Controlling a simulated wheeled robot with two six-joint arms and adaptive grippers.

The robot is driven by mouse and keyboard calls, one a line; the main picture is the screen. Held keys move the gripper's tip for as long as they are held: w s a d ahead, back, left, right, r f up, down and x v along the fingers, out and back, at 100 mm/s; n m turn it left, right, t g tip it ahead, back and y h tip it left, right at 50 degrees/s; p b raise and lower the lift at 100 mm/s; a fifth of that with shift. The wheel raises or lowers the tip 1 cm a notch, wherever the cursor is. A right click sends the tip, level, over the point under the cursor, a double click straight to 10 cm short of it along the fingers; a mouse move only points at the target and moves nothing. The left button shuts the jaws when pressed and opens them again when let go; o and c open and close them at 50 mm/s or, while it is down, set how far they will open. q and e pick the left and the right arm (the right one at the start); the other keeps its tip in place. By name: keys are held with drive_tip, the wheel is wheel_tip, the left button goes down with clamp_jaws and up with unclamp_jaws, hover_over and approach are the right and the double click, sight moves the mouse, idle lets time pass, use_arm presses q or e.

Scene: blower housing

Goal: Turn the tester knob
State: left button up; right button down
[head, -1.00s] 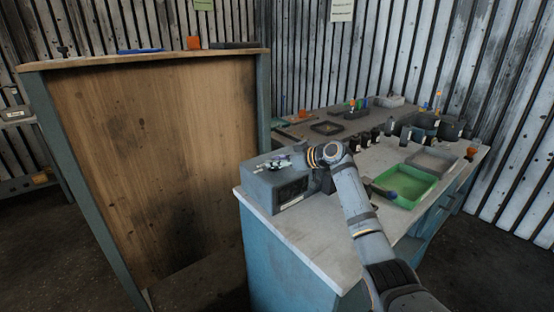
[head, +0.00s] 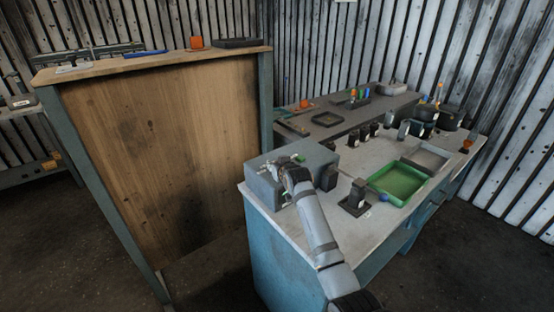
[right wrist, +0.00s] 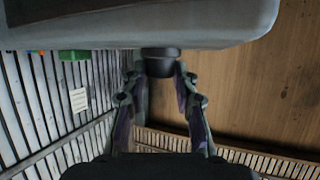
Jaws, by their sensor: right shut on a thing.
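The tester is a grey box (head: 318,158) on the near left corner of the pale-topped bench in the head view. My right gripper (head: 284,165) is at the box, and my wrist hides part of it. In the right wrist view the grey underside or edge of the box (right wrist: 230,25) fills the top. There the two fingers of my right gripper (right wrist: 160,72) stand on either side of a dark round knob (right wrist: 160,58) and are closed on it. The knob is hidden in the head view. My left gripper is not in view.
Right of the tester stand a small dark device (head: 355,198), a green tray (head: 385,196) and a grey tray (head: 440,153). Several dark parts line the bench behind. A tall wooden panel (head: 160,150) stands to the left, with a gap before the bench.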

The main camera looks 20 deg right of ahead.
drive_tip(key=shift+f+h, duration=0.1)
drive_tip(key=shift+h, duration=0.2)
drive_tip(key=c, duration=1)
unclamp_jaws()
drive_tip(key=shift+c, duration=0.2)
drive_tip(key=v, duration=1.2)
